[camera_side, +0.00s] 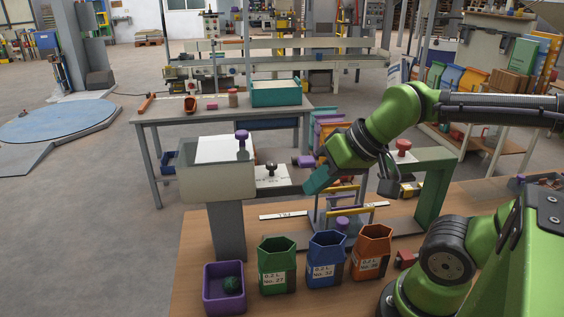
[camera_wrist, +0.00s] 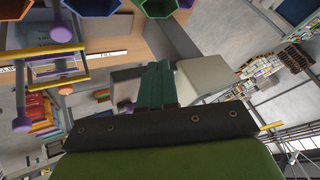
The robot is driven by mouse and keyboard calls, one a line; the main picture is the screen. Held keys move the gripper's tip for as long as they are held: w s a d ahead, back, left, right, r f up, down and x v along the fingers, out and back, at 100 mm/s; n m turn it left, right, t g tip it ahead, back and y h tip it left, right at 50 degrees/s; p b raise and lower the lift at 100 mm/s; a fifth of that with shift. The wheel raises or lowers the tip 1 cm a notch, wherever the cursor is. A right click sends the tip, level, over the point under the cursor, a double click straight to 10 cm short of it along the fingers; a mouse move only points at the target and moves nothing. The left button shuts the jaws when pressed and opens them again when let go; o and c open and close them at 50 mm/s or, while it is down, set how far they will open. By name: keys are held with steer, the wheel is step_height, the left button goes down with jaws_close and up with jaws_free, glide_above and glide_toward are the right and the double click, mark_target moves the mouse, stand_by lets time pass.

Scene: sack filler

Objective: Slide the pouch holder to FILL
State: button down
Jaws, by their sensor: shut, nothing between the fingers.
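The pouch holder (camera_side: 345,187) is a frame with yellow bars and purple knobs, standing on the wooden table. It also shows at the left of the wrist view (camera_wrist: 58,75). A white label strip (camera_side: 283,216) lies left of it in the side view; in the wrist view a strip (camera_wrist: 106,53) reads FILL. My gripper (camera_side: 314,182) is in the air above and left of the holder in the side view, apart from it. Its teal fingers (camera_wrist: 157,86) are together and empty in the wrist view. The holder's far parts are partly hidden.
Green (camera_side: 278,264), blue (camera_side: 326,258) and orange (camera_side: 371,251) cups line the front, beside a purple box (camera_side: 224,287). A pale machine head (camera_side: 216,180) on a grey post stands left; a green post (camera_side: 434,190) stands right.

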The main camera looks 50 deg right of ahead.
steer(key=c, duration=1.8)
jaws_free()
steer(key=shift+c, duration=0.2)
steer(key=shift+o, duration=1.1)
steer(key=shift+r, duration=0.15)
steer(key=o, duration=0.5)
step_height(320, 180, up, 15)
steer(key=shift+w+d+r, duration=0.1)
steer(key=shift+d+r, duration=0.05)
steer(key=shift+r, duration=0.05)
steer(key=d+m+g+h, duration=0.2)
steer(key=d+m+g, duration=0.5)
steer(key=d+m, duration=1.45)
steer(key=d+f+n, duration=0.2)
steer(key=f, duration=0.5)
steer(key=d+f+n, duration=0.2)
steer(key=f, duration=0.6)
steer(key=d+f+n, duration=0.2)
steer(key=f, duration=0.5)
steer(key=shift+w+d+f+n, duration=0.1)
steer(key=shift+f+n, duration=0.15)
steer(key=shift+f, duration=0.05)
jaws_close()
